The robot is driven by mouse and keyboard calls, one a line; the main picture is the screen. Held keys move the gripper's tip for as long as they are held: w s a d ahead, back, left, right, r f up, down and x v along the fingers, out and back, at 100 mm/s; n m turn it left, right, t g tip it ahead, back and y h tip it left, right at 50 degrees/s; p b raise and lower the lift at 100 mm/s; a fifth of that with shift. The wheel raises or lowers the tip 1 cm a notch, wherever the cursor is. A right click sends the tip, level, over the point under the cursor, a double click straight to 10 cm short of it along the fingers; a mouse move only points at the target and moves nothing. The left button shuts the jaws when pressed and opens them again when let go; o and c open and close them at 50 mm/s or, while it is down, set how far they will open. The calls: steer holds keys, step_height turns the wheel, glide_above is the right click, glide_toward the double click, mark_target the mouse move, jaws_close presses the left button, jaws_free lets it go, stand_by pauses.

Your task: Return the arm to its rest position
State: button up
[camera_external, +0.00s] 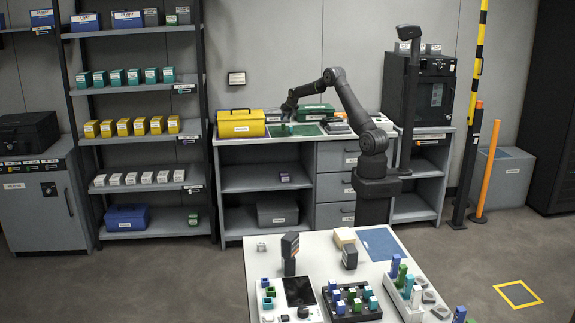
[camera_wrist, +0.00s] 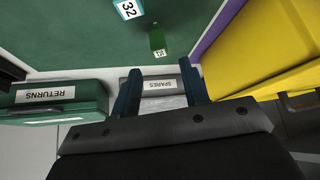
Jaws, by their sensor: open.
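My gripper (camera_external: 287,112) hangs over the back counter (camera_external: 240,141), between the yellow case (camera_external: 241,124) and the green box (camera_external: 316,112). My arm bends over from its upright post behind the front table and reaches left to the counter. In the wrist view my gripper (camera_wrist: 160,66) shows two dark fingers apart with nothing held between them. A small green piece with a white label (camera_wrist: 157,41) stands on the green mat (camera_wrist: 75,35) beyond the fingertips, apart from them.
In the wrist view, the green RETURNS box (camera_wrist: 60,101) is left, the grey SPARES bin (camera_wrist: 168,84) lies behind the fingers and the yellow case (camera_wrist: 260,45) is close right. A blue piece labelled 32 (camera_wrist: 128,8) is on the mat. The front table (camera_external: 240,257) holds several racks.

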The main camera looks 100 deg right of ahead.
steer(key=x, duration=0.6)
steer(key=shift+w+d+f, duration=0.1)
steer(key=shift+f, duration=0.3)
step_height(320, 180, up, 4)
steer(key=shift+d+r, duration=0.1)
steer(key=shift+r, duration=0.05)
steer(key=s+a+r, duration=0.1)
steer(key=s+r, duration=1.1)
steer(key=w+a+n+t+y, duration=0.1)
steer(key=w+a+n, duration=0.1)
steer(key=w+a, duration=0.4)
steer(key=w+a+n+t, duration=0.1)
steer(key=w+a, duration=0.5)
steer(key=w, duration=0.9)
steer(key=w+a+n+y, duration=0.1)
steer(key=w+a+n, duration=0.2)
steer(key=w+a, duration=0.3)
steer(key=w, duration=0.5)
steer(key=shift+w+a+f+t+y, duration=0.25)
steer(key=shift+w+a+t+y, duration=0.05)
steer(key=shift+a+t, duration=0.1)
steer(key=shift+o, duration=0.5)
